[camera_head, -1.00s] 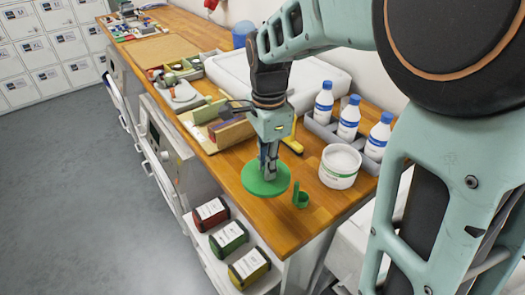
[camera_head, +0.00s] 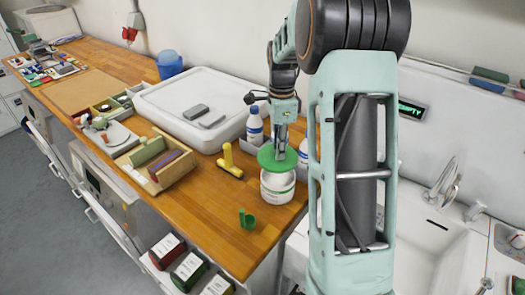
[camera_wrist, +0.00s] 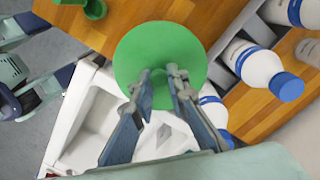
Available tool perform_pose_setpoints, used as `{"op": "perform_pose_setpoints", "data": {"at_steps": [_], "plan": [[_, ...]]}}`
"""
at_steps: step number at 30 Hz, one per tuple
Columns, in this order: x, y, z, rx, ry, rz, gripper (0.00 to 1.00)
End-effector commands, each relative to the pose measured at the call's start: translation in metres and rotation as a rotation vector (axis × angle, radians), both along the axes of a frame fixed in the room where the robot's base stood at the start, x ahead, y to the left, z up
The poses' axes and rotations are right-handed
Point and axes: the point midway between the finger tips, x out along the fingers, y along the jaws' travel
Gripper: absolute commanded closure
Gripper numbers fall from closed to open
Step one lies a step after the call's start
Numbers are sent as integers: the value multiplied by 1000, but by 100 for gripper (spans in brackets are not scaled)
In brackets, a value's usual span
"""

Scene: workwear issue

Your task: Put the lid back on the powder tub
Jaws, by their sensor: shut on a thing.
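The green round lid (camera_head: 268,160) is held in my gripper (camera_head: 279,148) by its top, roughly level. I cannot tell whether lid and rim touch. In the wrist view the lid (camera_wrist: 165,42) fills the area in front of my gripper (camera_wrist: 160,82) and the tub is hidden.
White bottles with blue caps (camera_head: 255,125) stand in a grey rack close behind and right of the tub; they also show in the wrist view (camera_wrist: 255,65). A green scoop (camera_head: 247,219) and a yellow tool (camera_head: 229,163) lie nearby. A sink (camera_head: 430,235) is at the right.

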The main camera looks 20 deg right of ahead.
Motion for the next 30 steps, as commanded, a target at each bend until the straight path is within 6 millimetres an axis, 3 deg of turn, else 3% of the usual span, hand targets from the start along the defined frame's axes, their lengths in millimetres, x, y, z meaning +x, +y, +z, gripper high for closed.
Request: {"op": "perform_pose_setpoints", "data": {"at_steps": [8, 24, 30], "plan": [[1, -7, -7, 1, 0, -12, 100], [1, -6, -55, 1, 1, -10, 100], [1, -6, -64, 1, 0, -11, 100]]}}
